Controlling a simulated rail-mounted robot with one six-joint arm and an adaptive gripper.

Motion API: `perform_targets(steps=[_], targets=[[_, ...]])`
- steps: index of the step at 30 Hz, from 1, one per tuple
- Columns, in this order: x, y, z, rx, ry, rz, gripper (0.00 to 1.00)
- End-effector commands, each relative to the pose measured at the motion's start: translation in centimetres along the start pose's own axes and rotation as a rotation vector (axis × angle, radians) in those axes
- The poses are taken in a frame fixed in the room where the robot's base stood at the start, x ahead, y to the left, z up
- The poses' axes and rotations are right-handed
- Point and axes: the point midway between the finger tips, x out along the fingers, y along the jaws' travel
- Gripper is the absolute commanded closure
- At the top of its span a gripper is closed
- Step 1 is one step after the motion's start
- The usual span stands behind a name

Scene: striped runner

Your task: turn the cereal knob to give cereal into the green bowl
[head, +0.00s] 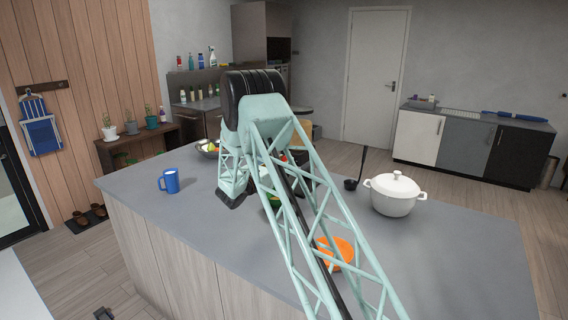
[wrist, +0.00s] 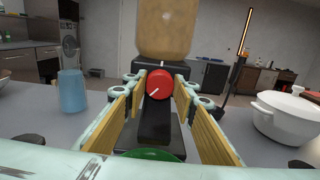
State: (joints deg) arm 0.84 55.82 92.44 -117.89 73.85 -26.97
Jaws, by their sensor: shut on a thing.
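The red cereal knob (wrist: 162,82) is on the front of the black dispenser (wrist: 158,128) in the wrist view. A pale line on the knob slants to the lower left. A clear container of tan cereal (wrist: 168,28) stands above it. My gripper (wrist: 160,91) has its yellow-padded fingers on either side of the knob and is shut on it. The green bowl (wrist: 150,154) shows only its rim at the bottom, below the dispenser.
A blue mug (head: 170,181) stands on the left of the grey counter (head: 190,232). An orange bowl (head: 343,247) is partly behind my arm. The counter's right end is clear.

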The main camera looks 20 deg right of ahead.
Motion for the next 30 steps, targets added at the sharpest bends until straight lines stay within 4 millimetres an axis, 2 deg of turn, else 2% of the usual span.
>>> perform_targets(steps=[11,30], targets=[[0.00,-0.05,-0.19,0.110,-0.001,0.000,0.85],[-0.01,-0.20,-0.27,0.440,0.000,0.000,0.85]])
